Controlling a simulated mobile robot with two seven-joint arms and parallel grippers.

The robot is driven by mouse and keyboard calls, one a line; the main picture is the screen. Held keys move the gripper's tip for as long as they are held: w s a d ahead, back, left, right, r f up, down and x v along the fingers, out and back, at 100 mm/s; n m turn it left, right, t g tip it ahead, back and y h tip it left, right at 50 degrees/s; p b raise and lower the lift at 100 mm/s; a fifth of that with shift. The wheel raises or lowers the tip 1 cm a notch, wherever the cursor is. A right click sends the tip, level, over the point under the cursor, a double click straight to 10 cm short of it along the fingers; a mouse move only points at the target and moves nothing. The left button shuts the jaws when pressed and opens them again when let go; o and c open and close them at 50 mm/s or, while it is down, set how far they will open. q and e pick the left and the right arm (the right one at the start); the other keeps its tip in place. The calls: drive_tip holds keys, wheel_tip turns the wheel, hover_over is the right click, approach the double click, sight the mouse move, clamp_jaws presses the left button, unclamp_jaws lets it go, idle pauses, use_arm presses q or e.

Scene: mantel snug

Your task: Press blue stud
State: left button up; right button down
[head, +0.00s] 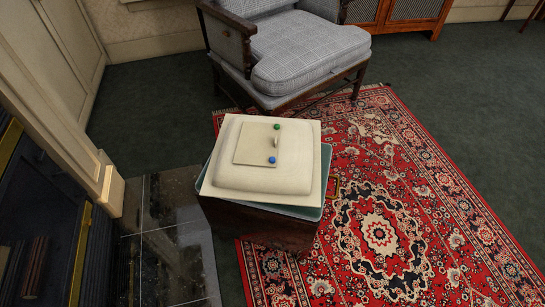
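The blue stud (272,160) is a small round knob on a square cream plate (247,143). A green stud (277,126) sits near the plate's far right corner, and a small pale lever or peg (276,141) stands between the two studs. The plate lies on a rounded cream block (245,178) with a flat base. This block rests on a small dark wooden stand (265,228) with a pale blue-green top (325,165). Neither of my grippers is in view.
A grey checked armchair (300,50) stands behind the block. A red patterned rug (400,200) covers the right side. A fireplace surround (75,120) and dark hearth tiles (175,260) are at the left. Green carpet (470,100) is open at the back right.

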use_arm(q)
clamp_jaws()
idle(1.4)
